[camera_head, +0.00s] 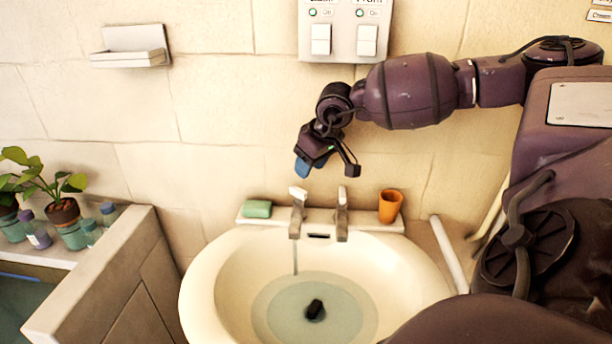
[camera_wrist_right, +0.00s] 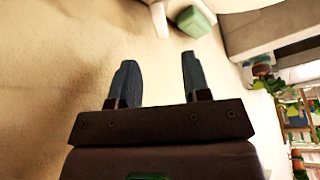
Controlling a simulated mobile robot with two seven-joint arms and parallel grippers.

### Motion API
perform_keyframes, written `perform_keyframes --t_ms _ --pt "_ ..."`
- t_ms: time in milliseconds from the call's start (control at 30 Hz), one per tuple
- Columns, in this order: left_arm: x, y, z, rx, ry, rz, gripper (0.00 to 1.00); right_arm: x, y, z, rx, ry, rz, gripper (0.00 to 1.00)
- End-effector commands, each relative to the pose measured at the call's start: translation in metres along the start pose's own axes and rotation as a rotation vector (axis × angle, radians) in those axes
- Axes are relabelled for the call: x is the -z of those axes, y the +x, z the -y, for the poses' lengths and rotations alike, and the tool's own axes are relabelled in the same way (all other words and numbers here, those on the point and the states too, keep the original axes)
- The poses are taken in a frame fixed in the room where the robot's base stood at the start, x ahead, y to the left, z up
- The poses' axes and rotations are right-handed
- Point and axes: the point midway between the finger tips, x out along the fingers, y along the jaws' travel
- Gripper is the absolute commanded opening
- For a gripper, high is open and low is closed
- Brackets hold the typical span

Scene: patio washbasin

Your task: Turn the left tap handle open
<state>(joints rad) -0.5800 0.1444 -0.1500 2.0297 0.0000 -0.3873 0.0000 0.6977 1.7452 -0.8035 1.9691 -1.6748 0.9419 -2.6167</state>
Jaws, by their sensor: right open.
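The left tap (camera_head: 297,222) stands on the back rim of the washbasin, with a pale handle (camera_head: 298,193) on top. A thin stream falls from its spout into the basin. The right tap (camera_head: 342,215) stands beside it. My right gripper (camera_head: 327,170) is open and empty, above and behind the taps near the wall, not touching the left handle. In the right wrist view its two blue-grey fingers (camera_wrist_right: 160,70) are spread apart with bare wall between them. A pale tap part (camera_wrist_right: 159,17) shows beyond them near the green soap. My left gripper is not in view.
The washbasin (camera_head: 206,285) holds water and a dark object (camera_head: 315,309). Green soap (camera_head: 257,209) lies left of the taps and an orange cup (camera_head: 390,206) stands right. A switch panel (camera_head: 343,38) is on the wall above. Potted plants (camera_head: 62,214) stand at left.

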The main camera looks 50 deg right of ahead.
Motion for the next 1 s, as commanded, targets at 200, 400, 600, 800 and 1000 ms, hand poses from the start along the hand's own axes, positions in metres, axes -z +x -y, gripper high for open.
perform_keyframes --t_ms 200,400,600,800,1000 --pt "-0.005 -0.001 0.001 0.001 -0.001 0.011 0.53 0.0 -0.019 0.0 -0.001 0.001 0.001 0.44" --pt "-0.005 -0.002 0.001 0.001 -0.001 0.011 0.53 0.0 -0.021 0.0 -0.001 0.001 0.001 0.44" --pt "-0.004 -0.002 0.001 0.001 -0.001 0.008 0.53 0.0 -0.021 0.0 -0.001 0.004 0.002 0.56" --pt "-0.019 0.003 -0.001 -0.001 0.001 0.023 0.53 0.004 -0.016 0.011 -0.017 0.12 0.036 0.64" --pt "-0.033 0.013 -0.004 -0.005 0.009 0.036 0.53 0.011 -0.014 0.029 -0.07 0.345 0.092 0.64"
